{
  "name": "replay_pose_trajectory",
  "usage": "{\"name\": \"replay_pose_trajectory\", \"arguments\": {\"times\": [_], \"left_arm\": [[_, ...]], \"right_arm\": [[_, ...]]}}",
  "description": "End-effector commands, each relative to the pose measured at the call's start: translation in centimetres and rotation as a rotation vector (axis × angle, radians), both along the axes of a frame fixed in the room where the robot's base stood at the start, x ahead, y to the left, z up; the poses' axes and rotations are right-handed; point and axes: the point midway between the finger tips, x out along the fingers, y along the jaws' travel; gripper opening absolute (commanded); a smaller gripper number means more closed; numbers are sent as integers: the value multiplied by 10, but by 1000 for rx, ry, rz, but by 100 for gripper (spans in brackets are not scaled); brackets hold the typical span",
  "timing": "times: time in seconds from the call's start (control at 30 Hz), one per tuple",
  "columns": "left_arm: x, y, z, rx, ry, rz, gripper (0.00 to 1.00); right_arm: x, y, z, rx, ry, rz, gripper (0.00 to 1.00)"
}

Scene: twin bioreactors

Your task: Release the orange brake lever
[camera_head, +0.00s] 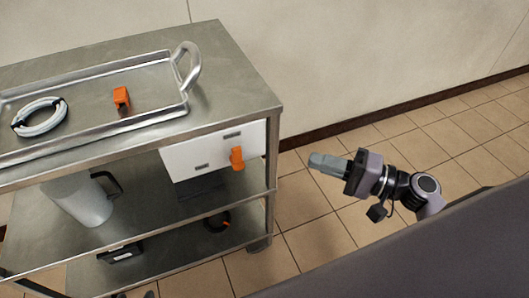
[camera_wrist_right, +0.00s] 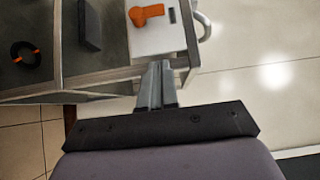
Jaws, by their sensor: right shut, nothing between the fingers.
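The orange brake lever (camera_head: 237,158) sits on the right part of a white panel (camera_head: 190,157) under the top shelf of a steel cart. The lever also shows in the right wrist view (camera_wrist_right: 146,14), near the top, on the white panel (camera_wrist_right: 158,40). My right gripper (camera_head: 314,161) is to the right of the lever, apart from it, over the floor beside the cart. Its fingers are shut and empty; in the wrist view the fingertips (camera_wrist_right: 157,66) point toward the panel, below the lever. My left gripper is not in view.
The cart's top (camera_head: 222,62) bears a metal tray (camera_head: 140,124) with a coiled hose (camera_head: 39,117) and an orange clip-like part (camera_head: 121,98). A grey jug (camera_head: 79,200) stands on the shelf below. Open tiled floor lies between cart and gripper.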

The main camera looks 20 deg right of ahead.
Motion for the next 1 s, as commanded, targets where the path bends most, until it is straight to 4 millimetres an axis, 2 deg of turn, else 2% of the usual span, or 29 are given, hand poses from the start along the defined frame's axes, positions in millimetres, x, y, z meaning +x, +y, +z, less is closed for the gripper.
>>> {"name": "replay_pose_trajectory", "arguments": {"times": [0.17, 0.6, 0.8, 1.0], "left_arm": [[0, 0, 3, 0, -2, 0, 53], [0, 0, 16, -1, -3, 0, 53], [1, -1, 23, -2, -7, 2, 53], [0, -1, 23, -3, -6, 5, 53]], "right_arm": [[10, 10, 2, 2, -3, 0, 0], [71, 76, 3, 2, -3, 0, 0], [67, 104, 1, 1, 1, 1, 0], [66, 113, 0, -1, 1, 0, 0]]}}
